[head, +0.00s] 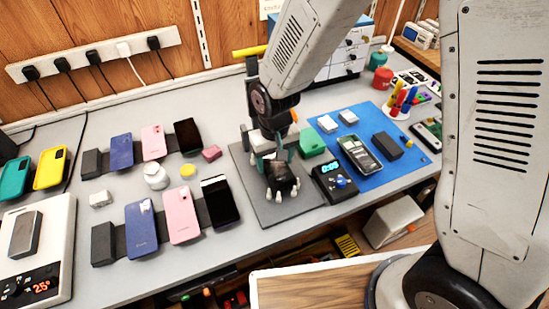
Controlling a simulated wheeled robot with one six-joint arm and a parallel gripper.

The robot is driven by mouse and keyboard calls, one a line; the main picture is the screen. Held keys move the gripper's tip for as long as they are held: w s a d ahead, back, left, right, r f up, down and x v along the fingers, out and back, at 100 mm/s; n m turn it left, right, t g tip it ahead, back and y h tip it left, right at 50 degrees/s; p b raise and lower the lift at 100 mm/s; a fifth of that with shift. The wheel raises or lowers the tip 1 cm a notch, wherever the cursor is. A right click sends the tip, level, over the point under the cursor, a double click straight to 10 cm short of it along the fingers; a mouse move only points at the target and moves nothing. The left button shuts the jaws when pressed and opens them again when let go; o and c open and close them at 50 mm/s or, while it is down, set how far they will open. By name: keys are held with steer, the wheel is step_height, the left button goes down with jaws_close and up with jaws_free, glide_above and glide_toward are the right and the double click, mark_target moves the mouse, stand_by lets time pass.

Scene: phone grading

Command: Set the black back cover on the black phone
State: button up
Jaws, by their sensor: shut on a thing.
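My gripper (276,160) is low over the dark grey mat at the middle of the bench, pointing down. It is shut on a dark thing (281,181) that looks like the black back cover, partly hidden by the gripper. Pale pegs or tips show around this thing. I cannot tell whether it touches anything below. A black phone-like device with its inside showing (360,155) lies on the blue mat (335,136), right of my gripper. I cannot tell whether it is the black phone of the task or whether another lies beneath the gripper.
A black timer box (334,183) stands close right of the gripper, with a green block (312,141) behind it. Blue, pink and black phones (184,215) lie in two rows at left. A scale (38,247) is at far left. Coloured tools (401,100) stand at right.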

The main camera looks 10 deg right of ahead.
steer(key=o, duration=1.3)
steer(key=shift+r, duration=0.7)
step_height(320, 180, up, 7)
stand_by(0.5)
steer(key=shift+f, duration=0.1)
stand_by(0.6)
steer(key=s+d+r+m+t, duration=0.1)
steer(key=s+d+r+m, duration=0.2)
steer(key=s+d+r, duration=1.5)
steer(key=s+d, duration=0.1)
steer(key=d, duration=0.1)
steer(key=shift+d, duration=0.3)
